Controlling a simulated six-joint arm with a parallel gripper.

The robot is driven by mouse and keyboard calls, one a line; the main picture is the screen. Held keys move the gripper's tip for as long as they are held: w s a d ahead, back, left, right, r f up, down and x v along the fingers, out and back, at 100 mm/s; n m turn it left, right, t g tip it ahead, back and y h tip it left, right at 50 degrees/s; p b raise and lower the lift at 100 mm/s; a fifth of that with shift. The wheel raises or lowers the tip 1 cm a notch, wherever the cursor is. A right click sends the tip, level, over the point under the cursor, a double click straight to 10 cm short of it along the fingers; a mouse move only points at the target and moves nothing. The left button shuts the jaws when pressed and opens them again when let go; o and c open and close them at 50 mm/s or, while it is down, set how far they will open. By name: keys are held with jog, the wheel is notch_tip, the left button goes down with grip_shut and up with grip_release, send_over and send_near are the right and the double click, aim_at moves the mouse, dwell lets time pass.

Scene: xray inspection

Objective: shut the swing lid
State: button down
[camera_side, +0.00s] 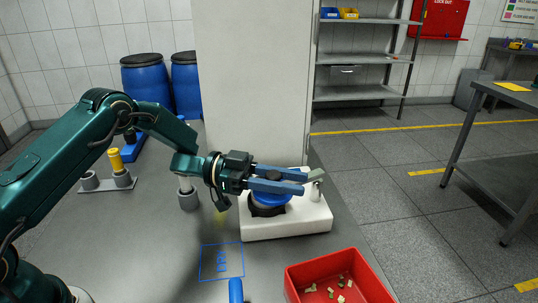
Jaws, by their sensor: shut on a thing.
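My gripper (303,181) reaches in from the left with its two blue fingers level above a white block-shaped unit (287,224). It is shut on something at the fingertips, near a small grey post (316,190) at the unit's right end. I take the held thing to be part of the swing lid, but the fingers hide most of it. A blue round part (270,197) lies under the fingers, over a dark round base (266,211) on the unit. I cannot tell how far the lid is open.
A red bin (334,267) with small pale pieces stands at the front right of the grey table (140,240). A tall pale cabinet (252,75) rises behind the unit. Grey holders (107,183), one with a yellow-topped piece, stand at left. A blue outlined square (222,261) marks clear tabletop.

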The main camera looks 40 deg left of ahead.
jog(key=c, duration=0.5)
grip_release()
jog(key=shift+c, duration=0.2)
jog(key=shift+r, duration=0.6)
notch_tip(320, 180, up, 3)
jog(key=shift+f, duration=0.1)
jog(key=s+a+r, duration=0.2)
jog(key=a+r, duration=0.5)
jog(key=a, duration=0.4)
jog(key=shift+a, duration=0.2)
jog(key=shift+r, duration=0.1)
